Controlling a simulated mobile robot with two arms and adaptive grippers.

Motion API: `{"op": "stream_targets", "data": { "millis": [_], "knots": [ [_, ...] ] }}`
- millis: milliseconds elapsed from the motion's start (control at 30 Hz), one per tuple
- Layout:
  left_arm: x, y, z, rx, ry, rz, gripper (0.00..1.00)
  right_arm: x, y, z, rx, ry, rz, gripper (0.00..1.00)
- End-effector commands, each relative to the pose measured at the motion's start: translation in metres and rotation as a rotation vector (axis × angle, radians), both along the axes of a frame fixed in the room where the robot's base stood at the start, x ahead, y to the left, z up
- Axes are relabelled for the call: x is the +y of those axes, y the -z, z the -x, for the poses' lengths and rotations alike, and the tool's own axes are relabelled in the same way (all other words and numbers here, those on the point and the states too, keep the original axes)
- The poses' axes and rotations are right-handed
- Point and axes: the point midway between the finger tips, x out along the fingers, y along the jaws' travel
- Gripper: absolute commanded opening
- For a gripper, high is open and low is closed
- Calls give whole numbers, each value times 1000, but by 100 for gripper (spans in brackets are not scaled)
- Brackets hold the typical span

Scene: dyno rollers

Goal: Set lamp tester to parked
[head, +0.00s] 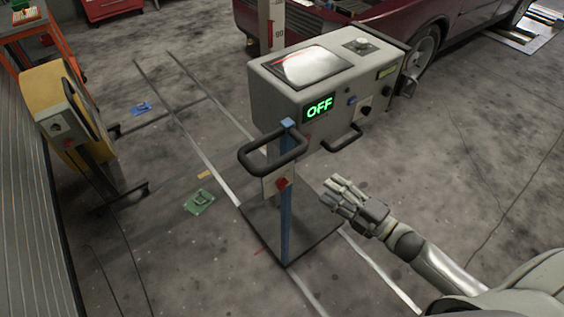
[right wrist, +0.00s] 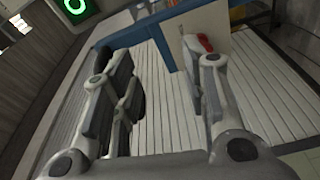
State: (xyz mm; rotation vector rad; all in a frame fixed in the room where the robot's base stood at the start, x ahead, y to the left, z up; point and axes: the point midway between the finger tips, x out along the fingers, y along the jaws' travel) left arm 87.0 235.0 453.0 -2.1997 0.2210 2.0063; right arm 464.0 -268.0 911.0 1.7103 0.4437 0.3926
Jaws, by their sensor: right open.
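The lamp tester (head: 285,98) is a grey box on a blue post (head: 287,225), standing on a dark base plate over floor rails. Its display (head: 319,108) reads OFF in green. A black loop handle (head: 272,152) sticks out at its front left. A red knob (head: 282,184) sits on a pale plate on the post; it also shows in the right wrist view (right wrist: 206,43). My right gripper (head: 334,193) is open and empty, to the right of the post, below the box and apart from the knob. My left gripper is not in view.
A yellow unit (head: 48,92) on a stand is at the left, beside an orange cart (head: 45,38). A dark red car (head: 385,18) is behind the tester. A green item (head: 199,202) and a blue item (head: 141,108) lie on the floor. Floor at the right is clear.

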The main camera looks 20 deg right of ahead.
Motion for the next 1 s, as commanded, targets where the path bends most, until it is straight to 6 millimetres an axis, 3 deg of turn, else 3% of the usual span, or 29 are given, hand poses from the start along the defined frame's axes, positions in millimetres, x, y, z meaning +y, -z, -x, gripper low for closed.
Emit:
{"op": "stream_targets", "data": {
  "millis": [33,100,233,467,1000],
  "knots": [
    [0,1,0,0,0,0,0,12,-27,3,-79,-60,34,41],
    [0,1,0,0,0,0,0,27,-55,9,-170,-124,69,41],
    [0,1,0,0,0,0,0,42,-84,18,-267,-189,103,41],
    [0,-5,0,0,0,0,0,55,-95,10,-290,-202,108,41],
    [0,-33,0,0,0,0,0,108,-110,-49,-287,-200,107,41]
  ]
}}
